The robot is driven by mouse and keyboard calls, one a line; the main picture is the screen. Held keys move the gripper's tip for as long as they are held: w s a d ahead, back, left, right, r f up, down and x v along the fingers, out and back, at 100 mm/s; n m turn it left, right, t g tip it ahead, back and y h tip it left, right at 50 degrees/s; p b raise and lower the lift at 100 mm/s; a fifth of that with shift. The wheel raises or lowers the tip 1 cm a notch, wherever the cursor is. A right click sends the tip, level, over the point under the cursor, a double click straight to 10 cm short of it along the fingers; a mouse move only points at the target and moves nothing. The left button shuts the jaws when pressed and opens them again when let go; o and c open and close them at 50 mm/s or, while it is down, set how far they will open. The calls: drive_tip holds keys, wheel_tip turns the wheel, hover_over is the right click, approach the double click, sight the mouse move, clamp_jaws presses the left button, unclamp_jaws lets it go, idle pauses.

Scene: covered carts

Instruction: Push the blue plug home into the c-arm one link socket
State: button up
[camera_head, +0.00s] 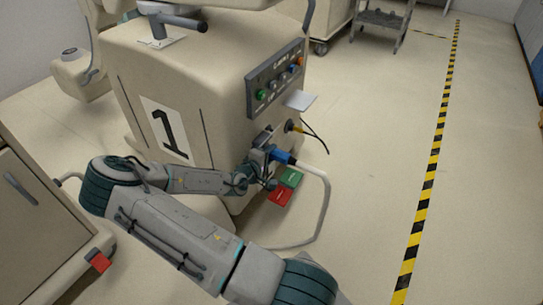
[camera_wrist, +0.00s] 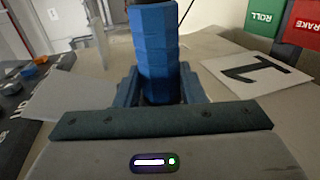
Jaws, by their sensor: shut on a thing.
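The blue plug (camera_head: 284,157) is at the front right face of the beige c-arm cart marked 1 (camera_head: 215,75). A pale cable runs from the plug and loops down to the floor. My gripper (camera_head: 270,156) is shut on the plug. In the wrist view the ribbed blue plug body (camera_wrist: 153,45) stands between my two fingers (camera_wrist: 158,90). The socket area (camera_head: 263,137) is on the cart face beside my gripper, partly covered by it. The socket mouth is hidden, so I cannot tell how deep the plug sits.
A button panel (camera_head: 276,78) and a small grey shelf (camera_head: 301,100) are above. A yellow connector with a black cable (camera_head: 297,129) is close by. Green (camera_head: 291,178) and red (camera_head: 280,197) pedals lie below. Open floor is to the right, up to a striped line (camera_head: 436,140).

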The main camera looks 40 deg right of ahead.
drive_tip(key=shift+w+a+r, duration=0.1)
drive_tip(key=shift+w+a, duration=0.05)
drive_tip(key=shift+w, duration=0.15)
drive_tip(key=o, duration=1.3)
drive_tip(key=shift+p+v, duration=1.85)
drive_tip(key=shift+v, duration=5.05)
drive_tip(key=shift+s, duration=0.15)
